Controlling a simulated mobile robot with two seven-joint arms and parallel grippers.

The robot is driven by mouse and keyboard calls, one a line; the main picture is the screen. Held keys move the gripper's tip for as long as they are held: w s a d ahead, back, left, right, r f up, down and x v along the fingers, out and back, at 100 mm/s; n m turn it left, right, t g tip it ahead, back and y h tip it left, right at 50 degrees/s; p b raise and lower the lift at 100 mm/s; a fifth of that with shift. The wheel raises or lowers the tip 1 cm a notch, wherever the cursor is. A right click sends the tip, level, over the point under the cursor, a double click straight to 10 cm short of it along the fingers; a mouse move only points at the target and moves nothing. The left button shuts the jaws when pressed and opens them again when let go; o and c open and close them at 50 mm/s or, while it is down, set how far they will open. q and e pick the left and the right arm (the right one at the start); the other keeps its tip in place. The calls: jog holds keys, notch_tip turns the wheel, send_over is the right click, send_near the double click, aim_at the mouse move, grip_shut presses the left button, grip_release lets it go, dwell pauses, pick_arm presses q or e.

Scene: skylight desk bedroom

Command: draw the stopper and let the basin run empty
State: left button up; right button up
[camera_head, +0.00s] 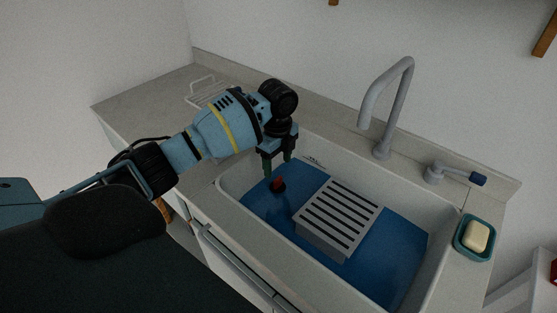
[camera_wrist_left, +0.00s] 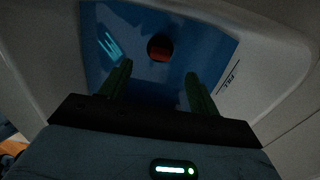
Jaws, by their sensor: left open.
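The white basin (camera_head: 232,184) holds blue water (camera_head: 300,207). The stopper (camera_head: 278,184), dark with a red-orange top, is at the left end of the basin. It also shows in the left wrist view (camera_wrist_left: 159,49), beyond the fingertips and roughly between them. My left gripper (camera_head: 277,168) is above the left end of the basin, pointing down, with its green fingers apart and nothing between them. In the left wrist view the gripper (camera_wrist_left: 158,82) is also open, and the stopper is apart from both fingers. My right gripper is not in view.
A grey slatted rack (camera_head: 340,214) stands in the basin right of the stopper. A tall faucet (camera_head: 386,108) and a blue-tipped lever (camera_head: 455,174) are behind it. A teal soap dish (camera_head: 463,246) with soap (camera_head: 477,237) sits at the right. A white wire rack (camera_head: 203,92) is at the back left.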

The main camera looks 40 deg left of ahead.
aim_at(278, 179)
pick_arm(q)
jog(key=shift+f+b, duration=0.4)
jog(key=shift+f, duration=3.35)
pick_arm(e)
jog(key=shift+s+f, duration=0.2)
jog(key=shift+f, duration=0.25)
pick_arm(q)
jog(key=c, duration=1.1)
jog(key=shift+r, duration=0.15)
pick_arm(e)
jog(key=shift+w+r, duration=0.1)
pick_arm(q)
jog(key=shift+r+p, duration=0.9)
jog(key=shift+r, duration=0.3)
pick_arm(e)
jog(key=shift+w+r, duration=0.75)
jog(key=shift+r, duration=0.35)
pick_arm(q)
jog(key=shift+r, duration=0.1)
jog(key=shift+r+p, duration=1.4)
jog(key=shift+r, duration=1.1)
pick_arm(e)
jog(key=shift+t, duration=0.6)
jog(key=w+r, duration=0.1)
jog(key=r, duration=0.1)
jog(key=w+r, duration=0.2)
